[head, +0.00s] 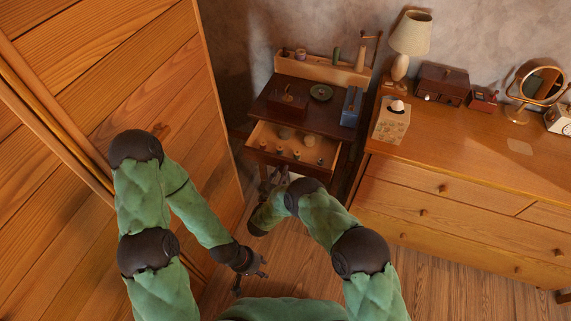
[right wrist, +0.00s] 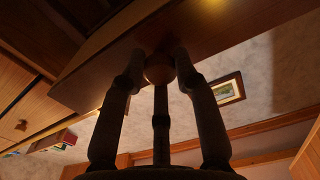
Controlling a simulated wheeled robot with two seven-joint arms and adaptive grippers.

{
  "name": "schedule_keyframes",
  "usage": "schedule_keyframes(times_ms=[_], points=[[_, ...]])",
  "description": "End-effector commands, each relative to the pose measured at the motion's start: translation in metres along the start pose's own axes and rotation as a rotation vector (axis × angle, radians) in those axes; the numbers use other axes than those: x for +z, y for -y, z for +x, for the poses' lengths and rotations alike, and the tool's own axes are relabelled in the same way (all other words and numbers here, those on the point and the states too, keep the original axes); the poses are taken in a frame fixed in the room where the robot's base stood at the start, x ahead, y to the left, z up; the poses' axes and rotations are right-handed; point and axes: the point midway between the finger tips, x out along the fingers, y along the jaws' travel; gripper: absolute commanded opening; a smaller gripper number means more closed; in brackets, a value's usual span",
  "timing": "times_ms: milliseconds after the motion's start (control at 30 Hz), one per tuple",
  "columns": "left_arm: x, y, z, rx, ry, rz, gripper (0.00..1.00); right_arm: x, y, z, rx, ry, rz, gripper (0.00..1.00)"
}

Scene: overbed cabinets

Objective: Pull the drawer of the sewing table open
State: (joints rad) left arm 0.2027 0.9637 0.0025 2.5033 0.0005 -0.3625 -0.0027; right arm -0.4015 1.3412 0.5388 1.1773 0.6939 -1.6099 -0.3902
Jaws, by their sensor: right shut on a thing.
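The sewing table (head: 268,108) is a small dark-topped wooden table against the wall. Its drawer (head: 262,134) is pulled out toward me, and several spools (head: 296,155) show inside. My right gripper (head: 274,180) is at the drawer's front, partly hidden by my forearm. In the right wrist view its fingers close around a round wooden knob (right wrist: 159,69) on the underside-lit drawer front (right wrist: 190,30). My left gripper (head: 252,276) is low over the floor, fingers spread and empty, apart from the table.
A large wooden wardrobe (head: 150,75) stands at the left. Wooden floor (head: 440,280) lies bare in front of the dresser.

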Motion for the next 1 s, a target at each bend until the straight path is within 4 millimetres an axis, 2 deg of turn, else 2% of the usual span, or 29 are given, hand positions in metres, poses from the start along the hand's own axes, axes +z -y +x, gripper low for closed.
schedule_keyframes(times_ms=[33, 233, 667, 700, 767, 1000], points=[[0.000, -0.001, -0.003, 0.000, 0.000, 0.000, 0.40, -0.007, 0.003, -0.005, -0.002, -0.010, 0.004, 0.00], [0.000, -0.002, -0.006, 0.000, 0.000, 0.000, 0.40, -0.007, 0.003, -0.020, -0.001, -0.012, 0.007, 0.00], [0.000, -0.002, -0.006, 0.000, 0.000, 0.000, 0.40, -0.007, 0.003, -0.023, 0.000, -0.014, 0.008, 0.00], [0.000, -0.002, -0.006, 0.000, 0.000, 0.000, 0.40, -0.007, 0.003, -0.023, 0.000, -0.014, 0.008, 0.37], [0.000, -0.002, -0.006, 0.000, 0.000, 0.000, 0.40, -0.007, 0.003, -0.023, 0.000, -0.014, 0.008, 0.54], [0.000, -0.002, -0.006, 0.000, 0.000, 0.000, 0.40, -0.003, 0.001, -0.025, 0.001, -0.007, 0.004, 0.54]])
